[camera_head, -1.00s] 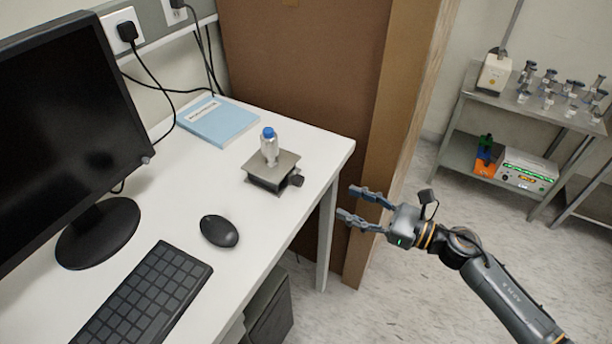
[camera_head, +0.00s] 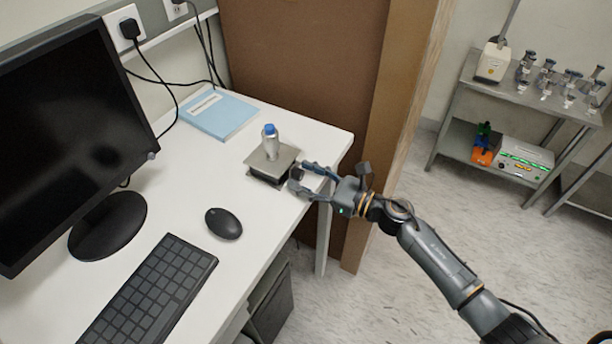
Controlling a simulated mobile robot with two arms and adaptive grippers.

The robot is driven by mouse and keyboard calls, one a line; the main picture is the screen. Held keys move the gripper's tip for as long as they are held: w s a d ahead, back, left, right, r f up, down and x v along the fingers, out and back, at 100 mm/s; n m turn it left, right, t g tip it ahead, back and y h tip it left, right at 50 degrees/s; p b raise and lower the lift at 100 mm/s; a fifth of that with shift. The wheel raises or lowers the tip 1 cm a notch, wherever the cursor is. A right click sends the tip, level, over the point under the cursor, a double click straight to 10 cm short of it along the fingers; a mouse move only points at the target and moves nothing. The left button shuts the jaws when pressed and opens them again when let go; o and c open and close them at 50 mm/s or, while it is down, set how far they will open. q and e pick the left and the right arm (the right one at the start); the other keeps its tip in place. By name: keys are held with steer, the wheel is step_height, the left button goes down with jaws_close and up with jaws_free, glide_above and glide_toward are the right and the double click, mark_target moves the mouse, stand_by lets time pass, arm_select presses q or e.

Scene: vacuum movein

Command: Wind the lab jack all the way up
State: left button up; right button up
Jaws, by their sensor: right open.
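The lab jack (camera_head: 263,166) sits low on the white desk near its right edge, with a grey top plate and a dark base. A clear bottle with a blue cap (camera_head: 270,142) stands upright on the plate. The jack's dark knob (camera_head: 297,173) is on its right side, partly hidden by my gripper. My right gripper (camera_head: 297,178) is open, with its fingertips at the knob, one on the far side and one on the near side. I cannot tell whether they touch it. My left gripper is not in view.
A monitor (camera_head: 70,130), keyboard (camera_head: 150,295) and mouse (camera_head: 223,223) stand on the desk's left and front. A blue book (camera_head: 218,115) lies behind the jack. A brown panel (camera_head: 300,70) rises behind the desk. A metal shelf (camera_head: 530,100) with glassware stands at the back right.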

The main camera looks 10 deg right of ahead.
jaws_close()
steer(key=shift+m, duration=1.4)
jaws_free()
steer(key=v, duration=1.2)
